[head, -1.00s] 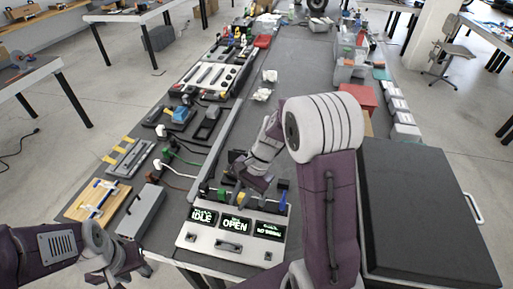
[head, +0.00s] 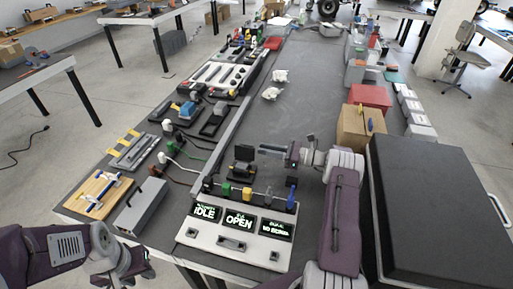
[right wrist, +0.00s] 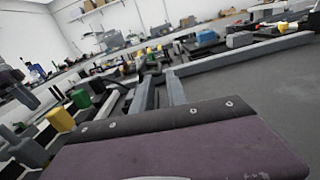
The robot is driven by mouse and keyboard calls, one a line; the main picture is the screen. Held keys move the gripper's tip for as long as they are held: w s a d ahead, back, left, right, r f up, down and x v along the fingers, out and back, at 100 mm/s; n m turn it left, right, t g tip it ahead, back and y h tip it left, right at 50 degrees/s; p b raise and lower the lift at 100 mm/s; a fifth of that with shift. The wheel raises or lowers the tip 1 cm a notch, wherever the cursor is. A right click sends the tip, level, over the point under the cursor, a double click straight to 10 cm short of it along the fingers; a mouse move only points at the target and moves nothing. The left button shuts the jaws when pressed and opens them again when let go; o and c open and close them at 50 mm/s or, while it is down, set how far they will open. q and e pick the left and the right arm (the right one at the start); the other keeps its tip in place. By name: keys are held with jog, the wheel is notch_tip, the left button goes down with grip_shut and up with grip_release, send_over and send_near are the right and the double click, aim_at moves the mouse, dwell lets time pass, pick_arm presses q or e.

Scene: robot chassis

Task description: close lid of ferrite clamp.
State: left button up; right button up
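The black ferrite clamp (head: 241,169) sits on the table behind the display panel, its lid (head: 244,153) standing up. The panel's middle screen (head: 238,220) reads OPEN. My right gripper (head: 267,149) is just right of the raised lid, pointing left, with nothing seen in it; I cannot tell whether it touches the lid. Its two grey fingers (right wrist: 160,92) show a narrow gap in the right wrist view. My left gripper (head: 143,272) hangs low at the left, off the table's front edge, far from the clamp; its fingers are not clear.
A row of coloured connectors (head: 247,192) lines the back of the display panel (head: 232,246). A long grey rail (head: 230,132) runs left of the clamp. A large black case (head: 440,205) and a cardboard box (head: 358,129) stand at the right.

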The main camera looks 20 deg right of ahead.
aim_at(246, 150)
jog(key=shift+x, duration=1.95)
grip_shut()
jog(key=n, duration=0.2)
jog(key=s+r+n, duration=0.1)
jog(key=shift+a+r+n, duration=0.1)
jog(key=shift+a+n, duration=0.25)
jog(key=shift+n, duration=0.05)
jog(key=shift+s+a+r+n+b, duration=0.2)
jog(key=shift+s+n+b, duration=0.05)
jog(key=shift+n, duration=0.55)
jog(key=shift+s+a+r+n+b, duration=0.15)
jog(key=shift+s+a+n+b, duration=0.1)
jog(key=shift+n, duration=0.55)
